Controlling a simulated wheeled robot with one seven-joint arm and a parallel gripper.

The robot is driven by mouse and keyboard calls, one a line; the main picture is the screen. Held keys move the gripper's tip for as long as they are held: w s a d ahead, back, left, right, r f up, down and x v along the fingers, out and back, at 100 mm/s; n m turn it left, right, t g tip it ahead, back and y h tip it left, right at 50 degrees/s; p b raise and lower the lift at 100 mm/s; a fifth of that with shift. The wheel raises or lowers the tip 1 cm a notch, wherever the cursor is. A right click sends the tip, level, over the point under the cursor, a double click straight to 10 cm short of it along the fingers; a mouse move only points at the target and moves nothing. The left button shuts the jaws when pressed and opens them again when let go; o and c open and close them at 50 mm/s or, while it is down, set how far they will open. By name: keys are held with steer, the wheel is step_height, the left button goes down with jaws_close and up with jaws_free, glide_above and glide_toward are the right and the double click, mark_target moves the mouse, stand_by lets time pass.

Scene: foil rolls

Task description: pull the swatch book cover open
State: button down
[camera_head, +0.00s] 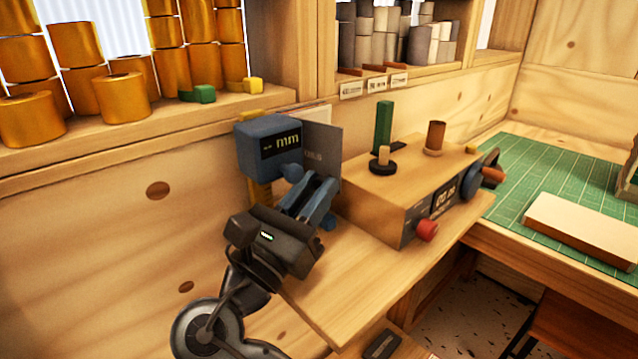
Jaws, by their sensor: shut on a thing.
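The swatch book shows as a dark grey cover (322,152) with pale lettering, standing upright against the wooden wall behind a blue gauge. Pale edges show above and behind it. The gauge hides its left part. My gripper (322,188) reaches up from the lower left, its blue fingers at the cover's lower part. The fingers are closed on the cover, though the exact contact is small and partly hidden. How far the cover stands open cannot be told.
The blue gauge (268,147) with an "mm" display is close to my gripper's left. A wooden box (400,190) with pegs and a red knob (427,231) stands to the right. Gold foil rolls (122,97) line the left shelf. The wooden ledge (375,275) in front is bare.

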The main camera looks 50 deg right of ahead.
steer(key=c, duration=1)
jaws_free()
steer(key=shift+b+v, duration=0.75)
steer(key=shift+v, duration=3.15)
